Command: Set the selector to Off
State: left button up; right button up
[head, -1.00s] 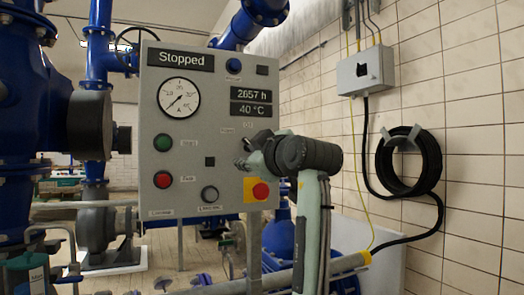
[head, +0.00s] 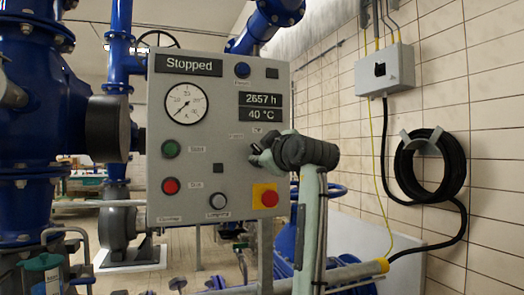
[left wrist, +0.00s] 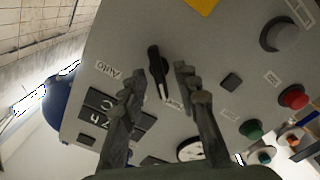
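The grey control panel (head: 205,90) stands ahead in the head view, its display reading "Stopped". The selector (left wrist: 157,65) is a black lever knob on the panel face in the left wrist view. An "Auto" label (left wrist: 107,70) lies to its left there. Another label near the lever's lower end is too small to read. My left gripper (head: 256,154) is at the panel, above the red emergency stop, and largely hides the selector in the head view. In the left wrist view its fingers (left wrist: 160,76) are apart, on either side of the lever; contact cannot be told. My right gripper is not in view.
The red emergency stop (head: 268,197) on its yellow plate is just below my left gripper. Green (head: 171,149), red (head: 170,186) and grey (head: 218,200) buttons are also on the panel. Blue pipes stand left; a black cable coil (head: 448,165) hangs on the tiled wall right.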

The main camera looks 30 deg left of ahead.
pick_arm(q)
jog(key=shift+w, duration=0.1)
grip_shut()
dwell(0.4)
jog(key=shift+w+m, duration=0.1)
jog(key=shift+m, duration=4.4)
